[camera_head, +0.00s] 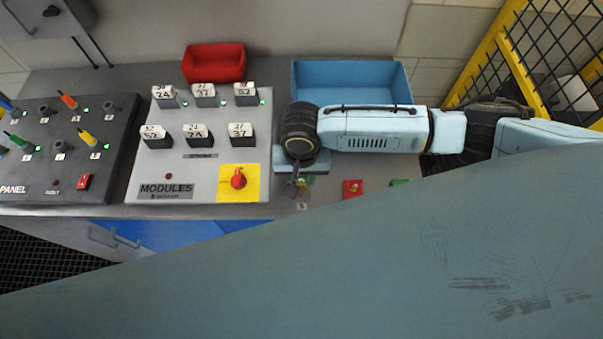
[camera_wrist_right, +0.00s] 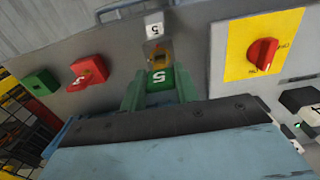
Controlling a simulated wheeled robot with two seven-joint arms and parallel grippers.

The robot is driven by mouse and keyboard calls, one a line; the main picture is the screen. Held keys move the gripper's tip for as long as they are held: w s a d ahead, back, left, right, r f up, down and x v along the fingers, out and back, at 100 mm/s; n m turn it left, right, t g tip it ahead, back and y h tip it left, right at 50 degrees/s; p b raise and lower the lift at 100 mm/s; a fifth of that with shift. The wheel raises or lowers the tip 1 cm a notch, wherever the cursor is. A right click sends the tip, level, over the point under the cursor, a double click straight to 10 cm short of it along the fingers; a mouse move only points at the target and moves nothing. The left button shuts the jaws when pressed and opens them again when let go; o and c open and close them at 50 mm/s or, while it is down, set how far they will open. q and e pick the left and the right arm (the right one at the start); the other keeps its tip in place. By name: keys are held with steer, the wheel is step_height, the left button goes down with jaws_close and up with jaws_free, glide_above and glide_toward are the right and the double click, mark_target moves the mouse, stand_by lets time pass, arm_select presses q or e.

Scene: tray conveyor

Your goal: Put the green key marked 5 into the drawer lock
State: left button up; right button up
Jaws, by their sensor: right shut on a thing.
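My right gripper (camera_head: 298,184) points down at the front part of the bench, right of the MODULES panel. In the wrist view its fingers (camera_wrist_right: 158,88) are shut on the green key (camera_wrist_right: 158,77), whose head shows a white 5. A small holder or opening with a brass-coloured part (camera_wrist_right: 157,55) lies just beyond the key, under a white label 5 (camera_wrist_right: 154,29). I cannot tell whether the key touches it. I cannot make out the drawer lock for certain. My left gripper is not in view.
A red key (camera_head: 352,189) and another green piece (camera_head: 399,182) lie right of the gripper. The MODULES panel (camera_head: 172,204) with a red rotary switch (camera_head: 238,179) stands to the left. A blue bin (camera_head: 350,72) and a red bin (camera_head: 214,63) are behind. A blue drawer front (camera_head: 165,236) is below.

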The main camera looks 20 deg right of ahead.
steer(key=shift+f+b, duration=0.45)
steer(key=shift+f, duration=1.3)
stand_by(0.3)
steer(key=o, duration=1.1)
steer(key=shift+c, duration=0.2)
step_height(320, 180, up, 13)
steer(key=shift+r, duration=0.2)
